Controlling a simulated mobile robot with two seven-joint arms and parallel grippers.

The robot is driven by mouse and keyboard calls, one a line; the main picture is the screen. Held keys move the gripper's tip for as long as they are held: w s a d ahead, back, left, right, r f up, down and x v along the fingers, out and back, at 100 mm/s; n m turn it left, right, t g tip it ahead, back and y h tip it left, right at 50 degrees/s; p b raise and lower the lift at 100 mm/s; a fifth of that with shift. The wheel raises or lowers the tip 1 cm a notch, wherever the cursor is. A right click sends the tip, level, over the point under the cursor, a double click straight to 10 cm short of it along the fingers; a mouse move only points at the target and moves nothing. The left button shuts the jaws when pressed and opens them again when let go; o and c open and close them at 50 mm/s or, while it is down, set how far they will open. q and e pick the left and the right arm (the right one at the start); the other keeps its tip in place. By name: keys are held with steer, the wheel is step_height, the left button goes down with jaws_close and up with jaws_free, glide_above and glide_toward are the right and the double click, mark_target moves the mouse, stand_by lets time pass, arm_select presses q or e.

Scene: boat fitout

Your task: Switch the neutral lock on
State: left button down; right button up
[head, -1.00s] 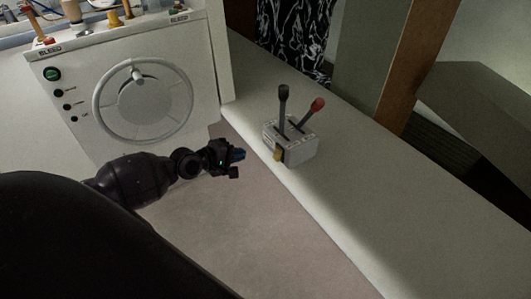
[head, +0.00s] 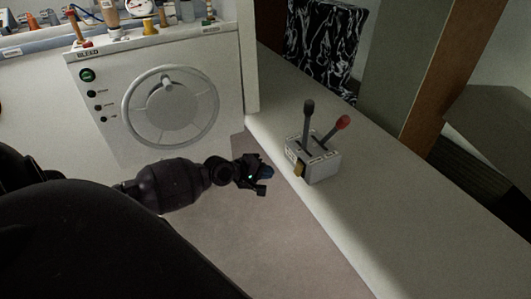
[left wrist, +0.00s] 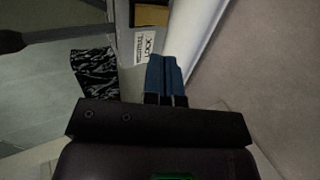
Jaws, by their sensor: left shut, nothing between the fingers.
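A pale control box (head: 322,166) sits on the white ledge, with a black-knobbed lever (head: 307,125) and a red-knobbed lever (head: 337,130) on top. A yellow tab (head: 299,170), which looks like the neutral lock, is on its left side. In the left wrist view the tab looks brownish (left wrist: 152,15), beside a white label (left wrist: 146,46) that seems to read LOCK. My left gripper (head: 267,172) is shut and empty, left of the tab with a small gap. Its blue fingertips (left wrist: 165,72) point toward the box. My right gripper is not in view.
A white panel with a round wheel (head: 170,108) and several small buttons stands behind my left arm. The white ledge (head: 385,225) runs toward the front right and is clear there. A black-and-white patterned cloth (head: 325,45) hangs beyond the box.

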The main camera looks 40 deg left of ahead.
mark_target(297, 172)
arm_select(q)
steer(key=b+x, duration=0.2)
steer(key=x, duration=0.7)
steer(key=shift+w+d+f, duration=0.1)
steer(key=shift+w+f, duration=0.1)
steer(key=shift+w, duration=0.05)
steer(key=shift+w+d+f, duration=0.15)
steer(key=shift+w, duration=0.25)
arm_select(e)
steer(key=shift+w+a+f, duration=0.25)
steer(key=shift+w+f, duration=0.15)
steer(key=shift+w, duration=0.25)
